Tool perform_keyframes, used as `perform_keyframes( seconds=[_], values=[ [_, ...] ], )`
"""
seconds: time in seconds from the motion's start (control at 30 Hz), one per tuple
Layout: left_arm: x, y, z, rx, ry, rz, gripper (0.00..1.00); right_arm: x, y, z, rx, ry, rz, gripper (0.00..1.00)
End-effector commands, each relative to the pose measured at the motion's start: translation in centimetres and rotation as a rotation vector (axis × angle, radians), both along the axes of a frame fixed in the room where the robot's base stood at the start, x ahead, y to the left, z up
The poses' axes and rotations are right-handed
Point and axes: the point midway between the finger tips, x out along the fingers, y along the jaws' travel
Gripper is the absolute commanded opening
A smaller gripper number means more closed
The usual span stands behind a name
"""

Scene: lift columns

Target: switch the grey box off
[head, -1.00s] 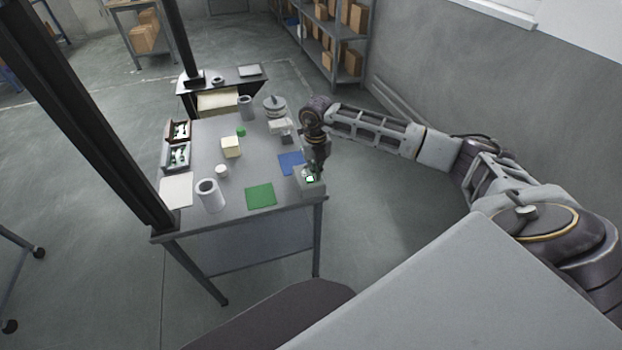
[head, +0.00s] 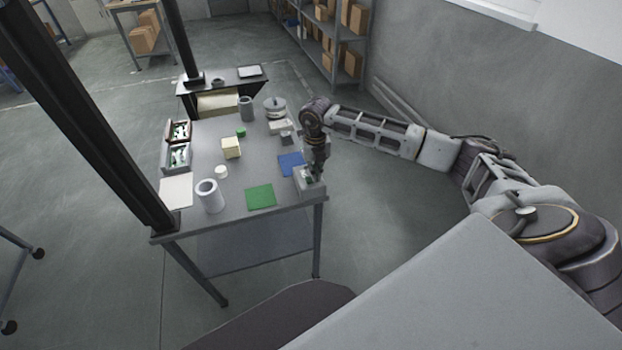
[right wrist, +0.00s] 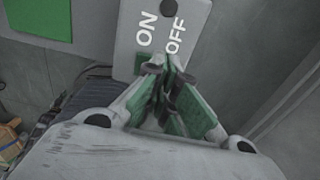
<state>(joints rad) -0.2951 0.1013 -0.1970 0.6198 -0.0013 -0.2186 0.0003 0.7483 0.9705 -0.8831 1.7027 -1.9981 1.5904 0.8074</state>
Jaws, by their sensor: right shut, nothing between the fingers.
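The grey box (head: 311,188) sits at the near right corner of the table, and no bright green shows on it. In the right wrist view its top face (right wrist: 194,16) carries the words ON and OFF. A dark green square (right wrist: 141,63) lies below ON, and a dark round part (right wrist: 168,8) sits above the words. My right gripper (right wrist: 168,68) is shut and empty, with its fingertips over the box's face just below OFF. They hide what is under them; I cannot tell whether they touch. The right gripper (head: 315,170) points down onto the box. My left gripper is not in view.
A green mat (head: 260,196) and a blue mat (head: 290,164) lie left of the box. A dark post (head: 95,120) rises at the left.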

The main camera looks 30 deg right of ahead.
Motion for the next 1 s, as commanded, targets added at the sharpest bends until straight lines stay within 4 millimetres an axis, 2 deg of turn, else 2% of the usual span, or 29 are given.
perform_keyframes(
  seconds=[1.0],
  values=[
    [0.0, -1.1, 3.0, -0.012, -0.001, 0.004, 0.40, 0.0, 0.0, 5.1, 0.000, -0.001, -0.001, 0.00]
  ],
)
